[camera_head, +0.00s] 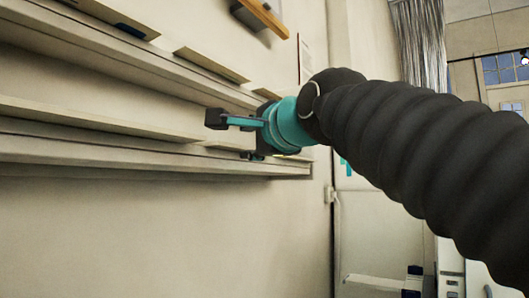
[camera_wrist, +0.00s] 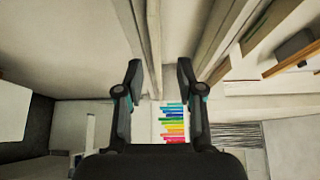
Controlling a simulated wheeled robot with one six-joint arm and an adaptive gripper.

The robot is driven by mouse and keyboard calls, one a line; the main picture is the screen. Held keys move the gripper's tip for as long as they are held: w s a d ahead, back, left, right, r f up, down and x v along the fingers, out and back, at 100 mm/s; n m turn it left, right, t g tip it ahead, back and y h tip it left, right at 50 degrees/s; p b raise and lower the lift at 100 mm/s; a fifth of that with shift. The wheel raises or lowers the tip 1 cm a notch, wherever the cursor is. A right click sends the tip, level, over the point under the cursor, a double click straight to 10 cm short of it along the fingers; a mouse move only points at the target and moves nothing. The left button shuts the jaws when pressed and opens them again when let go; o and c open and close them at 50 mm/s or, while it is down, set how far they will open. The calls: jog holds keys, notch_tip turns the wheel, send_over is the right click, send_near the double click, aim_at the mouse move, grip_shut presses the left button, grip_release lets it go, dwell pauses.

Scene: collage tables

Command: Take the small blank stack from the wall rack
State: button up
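The wall rack (camera_head: 90,150) is a set of long cream ledges on the wall, filling the left of the head view. Its rails also run up the middle of the wrist view (camera_wrist: 154,45). Thin pale flat pieces (camera_head: 212,66) lie along the upper ledge; I cannot tell which of them is the small blank stack. My gripper (camera_head: 230,136), black and teal, is beside the rack's right end. In the wrist view my gripper (camera_wrist: 160,75) has its two fingers wide apart, with nothing held between them.
A brown wooden piece (camera_head: 262,16) sticks out from the wall above. A rainbow-striped chart (camera_wrist: 173,124) shows beyond the fingers in the wrist view. A grey curtain (camera_head: 420,45) hangs at the back right. The wall below the rack is bare.

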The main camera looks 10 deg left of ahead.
aim_at(239, 146)
jog(key=x, duration=0.5)
jog(key=shift+a+f, duration=0.2)
jog(key=shift+f, duration=0.05)
grip_shut()
